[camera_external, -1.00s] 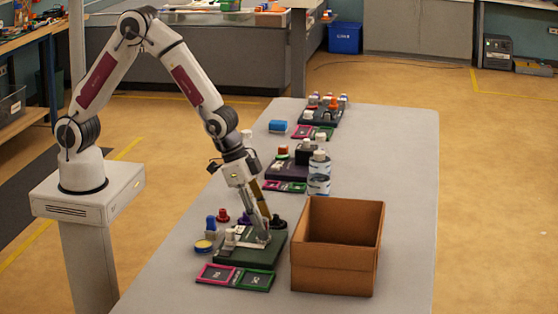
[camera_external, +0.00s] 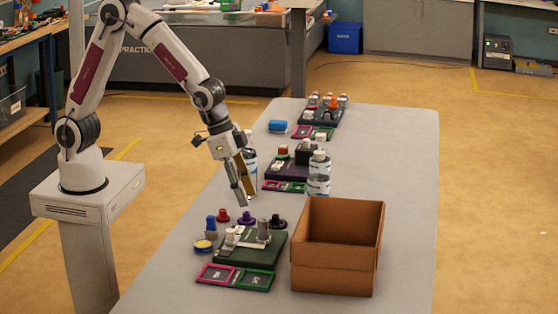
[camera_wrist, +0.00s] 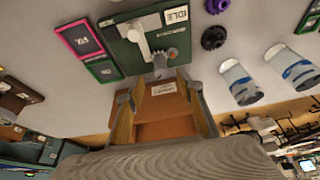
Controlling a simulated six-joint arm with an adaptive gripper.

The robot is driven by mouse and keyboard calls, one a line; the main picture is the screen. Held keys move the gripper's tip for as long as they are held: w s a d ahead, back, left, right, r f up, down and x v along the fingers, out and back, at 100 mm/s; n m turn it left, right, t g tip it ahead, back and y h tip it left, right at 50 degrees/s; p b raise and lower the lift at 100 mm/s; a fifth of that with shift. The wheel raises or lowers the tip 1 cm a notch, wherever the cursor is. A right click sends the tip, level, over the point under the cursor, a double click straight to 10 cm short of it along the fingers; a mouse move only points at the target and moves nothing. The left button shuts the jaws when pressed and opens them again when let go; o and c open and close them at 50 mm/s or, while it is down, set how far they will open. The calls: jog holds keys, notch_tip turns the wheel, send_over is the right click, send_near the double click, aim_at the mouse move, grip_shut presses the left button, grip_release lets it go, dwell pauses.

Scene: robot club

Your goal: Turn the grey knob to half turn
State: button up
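The grey knob (camera_external: 263,229) stands upright at the right of the dark green board (camera_external: 238,253). In the wrist view the knob (camera_wrist: 160,66) shows near the board's edge (camera_wrist: 130,58), ahead of my fingertips. A light lever-like piece and a white knob (camera_external: 230,237) are also on the board. My gripper (camera_external: 245,204) is in the air above and behind the board, apart from the knob. In the wrist view my gripper (camera_wrist: 157,95) has its two fingers spread with nothing held between them. The knob's exact turn angle is too small to tell.
An open cardboard box (camera_external: 337,250) stands right of the board. Pink (camera_external: 216,274) and green (camera_external: 254,281) framed cards lie in front. Red (camera_external: 223,216), purple (camera_external: 246,218) and black (camera_external: 278,222) pieces sit behind. Bottles (camera_external: 318,184) and other boards stand farther back.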

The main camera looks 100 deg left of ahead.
jog(key=s+a+r+n, duration=0.1)
jog(key=s+r, duration=0.2)
jog(key=s, duration=0.4)
jog(key=s+a+r+n+g, duration=0.1)
jog(key=s+a+r, duration=0.1)
jog(key=s, duration=0.5)
jog(key=s+a+r+n+g+h, duration=0.1)
jog(key=s+r, duration=0.2)
jog(key=s, duration=0.4)
jog(key=shift+s+a+r, duration=0.2)
jog(key=shift+s+r, duration=0.05)
jog(key=shift+r, duration=0.1)
dwell(0.5)
